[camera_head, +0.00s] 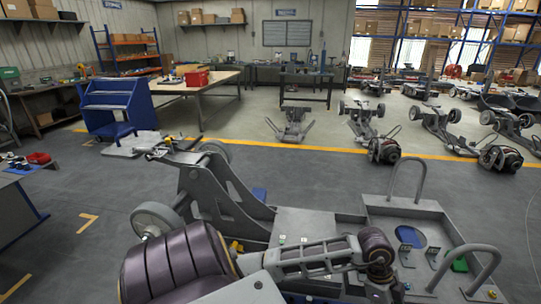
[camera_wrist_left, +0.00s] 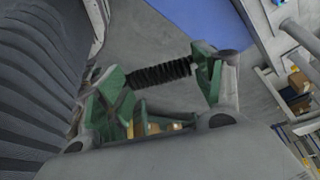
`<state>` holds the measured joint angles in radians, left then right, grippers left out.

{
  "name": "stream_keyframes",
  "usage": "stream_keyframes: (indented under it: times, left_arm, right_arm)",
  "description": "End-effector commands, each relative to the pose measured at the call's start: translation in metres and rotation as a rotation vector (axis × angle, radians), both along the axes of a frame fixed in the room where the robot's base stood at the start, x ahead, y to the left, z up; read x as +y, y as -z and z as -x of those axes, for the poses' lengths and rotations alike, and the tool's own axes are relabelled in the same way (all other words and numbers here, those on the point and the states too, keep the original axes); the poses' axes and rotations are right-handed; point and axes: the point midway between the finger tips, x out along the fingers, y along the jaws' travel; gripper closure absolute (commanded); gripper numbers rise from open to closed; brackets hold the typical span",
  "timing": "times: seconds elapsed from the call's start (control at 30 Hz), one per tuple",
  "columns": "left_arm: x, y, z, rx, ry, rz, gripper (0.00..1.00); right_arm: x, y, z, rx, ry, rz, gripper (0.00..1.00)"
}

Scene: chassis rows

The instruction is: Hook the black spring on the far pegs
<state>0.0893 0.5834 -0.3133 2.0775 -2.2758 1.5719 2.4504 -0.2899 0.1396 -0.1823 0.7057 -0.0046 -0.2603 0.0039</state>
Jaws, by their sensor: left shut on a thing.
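The black spring (camera_wrist_left: 162,74) shows in the left wrist view, a dark coil lying between the two green fingers of my left gripper (camera_wrist_left: 160,80). The gripper is shut on it, one finger at each end of the coil. In the head view my arm crosses the bottom of the picture, and I cannot make out the spring or the fingers there. The grey chassis (camera_head: 303,222) lies in front of me, partly hidden by my arm. Small posts stand on its deck, but I cannot tell which are the far pegs. My right gripper is not in view.
Tall bent tube hoops (camera_head: 407,163) rise from the chassis's right side, and a grey wheel (camera_head: 152,219) stands at its left. A blue rack (camera_head: 112,103) and a wooden workbench (camera_head: 205,88) stand behind. Several other chassis stand at the back right.

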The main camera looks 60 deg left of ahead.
Motion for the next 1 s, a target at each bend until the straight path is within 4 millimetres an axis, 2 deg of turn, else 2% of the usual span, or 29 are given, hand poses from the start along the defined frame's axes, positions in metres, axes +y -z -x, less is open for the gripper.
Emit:
stream_keyframes:
  times: [0.1,0.4,0.8,0.87,1.0]
  left_arm:
    - [0.009,-0.007,0.003,0.009,-0.097,0.008,0.57]
    - [0.038,-0.01,0.012,0.033,-0.292,0.001,0.57]
    - [0.044,-0.01,0.013,0.037,-0.327,-0.003,0.57]
    - [0.044,-0.01,0.013,0.038,-0.326,-0.002,0.57]
    - [0.044,-0.01,0.013,0.038,-0.325,-0.001,0.57]
  right_arm:
    - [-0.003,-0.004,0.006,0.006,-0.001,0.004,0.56]
    - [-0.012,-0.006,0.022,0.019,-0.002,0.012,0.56]
    - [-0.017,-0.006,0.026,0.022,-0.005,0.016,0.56]
    - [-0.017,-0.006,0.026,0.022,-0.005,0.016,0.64]
    - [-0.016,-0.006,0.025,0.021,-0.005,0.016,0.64]
